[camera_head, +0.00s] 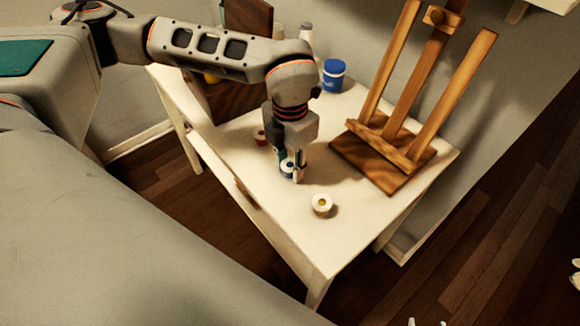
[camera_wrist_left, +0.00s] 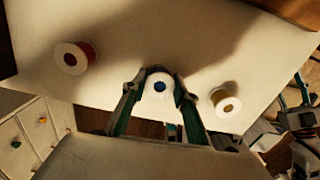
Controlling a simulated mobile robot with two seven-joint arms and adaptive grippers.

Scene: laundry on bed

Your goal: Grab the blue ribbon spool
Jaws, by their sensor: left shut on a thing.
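The blue ribbon spool (camera_head: 287,166) is white-flanged with a blue centre and is at the white table, between the fingers of my left gripper (camera_head: 291,172). In the left wrist view the spool (camera_wrist_left: 160,88) shows end-on, with my left gripper's fingers (camera_wrist_left: 157,95) closed against its two sides. Most of its side is hidden by the fingers in the head view. I cannot tell whether it touches the tabletop. My right gripper is not in view in the head view.
A yellow-centred spool (camera_head: 322,205) stands in front, to the right. A red spool (camera_head: 260,136) stands behind, to the left. A wooden easel (camera_head: 400,130) fills the right of the white table (camera_head: 300,240). A blue jar (camera_head: 333,75) stands at the back. The front of the table is clear.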

